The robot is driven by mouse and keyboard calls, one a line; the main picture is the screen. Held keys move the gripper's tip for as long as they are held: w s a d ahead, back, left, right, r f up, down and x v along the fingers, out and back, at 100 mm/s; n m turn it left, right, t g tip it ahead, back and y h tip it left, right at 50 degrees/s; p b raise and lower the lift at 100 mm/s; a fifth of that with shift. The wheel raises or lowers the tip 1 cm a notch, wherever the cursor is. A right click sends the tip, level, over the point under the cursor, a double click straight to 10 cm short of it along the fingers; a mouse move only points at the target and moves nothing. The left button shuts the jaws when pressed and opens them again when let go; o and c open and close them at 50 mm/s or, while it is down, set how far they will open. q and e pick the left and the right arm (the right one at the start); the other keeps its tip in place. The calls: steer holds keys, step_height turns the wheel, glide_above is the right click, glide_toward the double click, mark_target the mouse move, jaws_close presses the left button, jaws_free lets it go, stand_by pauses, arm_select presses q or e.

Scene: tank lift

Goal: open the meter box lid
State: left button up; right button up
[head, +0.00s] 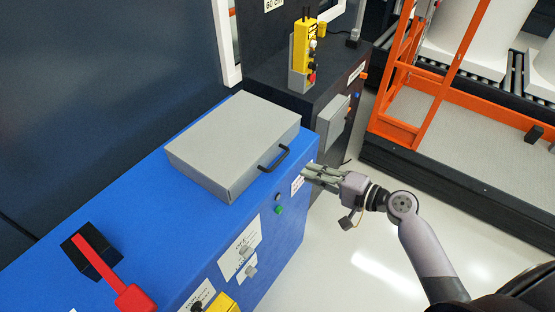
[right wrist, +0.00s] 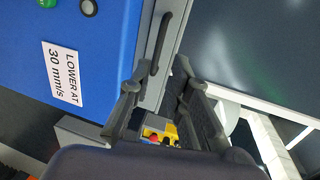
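The meter box is a grey flat box (head: 232,140) on top of the blue cabinet, with its lid down. A black bar handle (head: 274,160) is on its front side; in the right wrist view the handle (right wrist: 159,45) lies ahead, roughly in line with the gap between the fingers. My right gripper (head: 308,174) is just right of the handle in the head view, apart from it. In the right wrist view its fingers (right wrist: 158,78) are spread with nothing between them. My left gripper is not in view.
The blue cabinet (head: 150,215) carries a red lever (head: 100,262), buttons and labels. A dark cabinet (head: 290,85) with a yellow pendant control (head: 304,50) stands behind. An orange-railed platform (head: 450,130) is at right. The pale floor (head: 350,240) near my right arm is clear.

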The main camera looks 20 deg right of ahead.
mark_target(278, 161)
steer(key=p+x, duration=0.1)
steer(key=x, duration=0.9)
steer(key=shift+w, duration=0.15)
steer(key=shift+w+a+f+p, duration=0.2)
steer(key=shift+w+a+p, duration=0.1)
steer(key=shift+w+a, duration=0.2)
steer(key=shift+c, duration=0.2)
jaws_close()
